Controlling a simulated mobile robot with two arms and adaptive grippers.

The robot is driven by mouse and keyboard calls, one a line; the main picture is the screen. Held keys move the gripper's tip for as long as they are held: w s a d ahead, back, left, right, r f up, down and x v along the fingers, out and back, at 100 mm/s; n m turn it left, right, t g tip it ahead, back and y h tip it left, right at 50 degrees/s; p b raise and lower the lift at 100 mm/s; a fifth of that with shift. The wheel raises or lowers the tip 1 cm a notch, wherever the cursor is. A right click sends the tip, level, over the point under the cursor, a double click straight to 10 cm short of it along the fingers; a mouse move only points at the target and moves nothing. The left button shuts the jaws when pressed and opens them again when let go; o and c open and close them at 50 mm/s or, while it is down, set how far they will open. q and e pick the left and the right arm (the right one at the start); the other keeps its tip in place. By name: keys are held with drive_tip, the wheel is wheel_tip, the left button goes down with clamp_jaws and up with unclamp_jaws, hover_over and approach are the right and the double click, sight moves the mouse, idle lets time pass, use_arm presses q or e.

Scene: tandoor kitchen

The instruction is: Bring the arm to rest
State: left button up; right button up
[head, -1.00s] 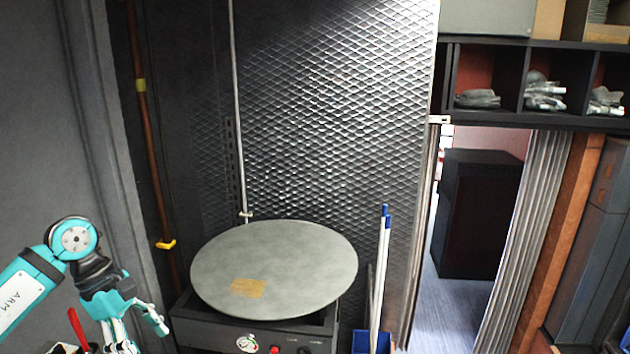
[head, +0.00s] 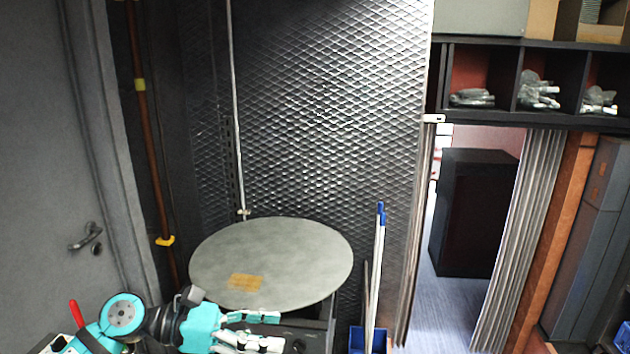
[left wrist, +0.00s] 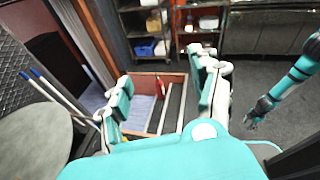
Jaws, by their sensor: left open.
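My left arm comes in from the lower left of the head view. Its gripper (head: 268,330) lies near the front of the round grey disc, pointing right, with the fingers apart and nothing seen between them. In the left wrist view the two fingers of this gripper (left wrist: 160,90) stand wide apart with only floor and shelving beyond. A teal and black arm, my right one, shows at the right of the left wrist view. Its gripper (left wrist: 252,116) hangs downward, too small to tell its state. The right gripper is outside the head view.
The round grey disc (head: 285,255) sits on a dark appliance just behind my left gripper. White poles (head: 377,270) stand in a blue bucket (head: 370,340) to its right. A grey door (head: 60,150) is at left. A doorway with open floor (head: 455,310) lies right.

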use_arm(q)
wheel_tip(320, 180, up, 5)
drive_tip(key=w+a+n+t, duration=0.2)
drive_tip(key=w+n+t, duration=0.1)
drive_tip(key=n+t, duration=1.5)
drive_tip(key=s+a+f+n+g+y, duration=0.25)
drive_tip(key=a+f+n+y, duration=0.45)
drive_tip(key=n, duration=0.5)
drive_tip(key=s+a+f+n+g+y, duration=0.2)
drive_tip(key=a+f+n+g+y, duration=0.15)
drive_tip(key=f+n+y, duration=0.6)
drive_tip(key=s+f+n+g+h, duration=0.1)
drive_tip(key=s+f+n+g, duration=0.4)
drive_tip(key=s+f, duration=0.45)
drive_tip(key=s+f+n+g+h, duration=0.1)
drive_tip(key=s+f+n+g, duration=0.45)
drive_tip(key=s, duration=0.75)
wheel_tip(320, 180, down, 32)
drive_tip(key=s+m+g+b, duration=0.1)
drive_tip(key=s+g+b, duration=0.1)
drive_tip(key=b, duration=0.4)
drive_tip(key=s+a+f+b, duration=0.3)
drive_tip(key=s+f+b, duration=0.1)
drive_tip(key=s+f, duration=1.2)
wheel_tip(320, 180, down, 4)
drive_tip(key=shift+f+g+y, duration=0.1)
drive_tip(key=shift+g+y, duration=0.25)
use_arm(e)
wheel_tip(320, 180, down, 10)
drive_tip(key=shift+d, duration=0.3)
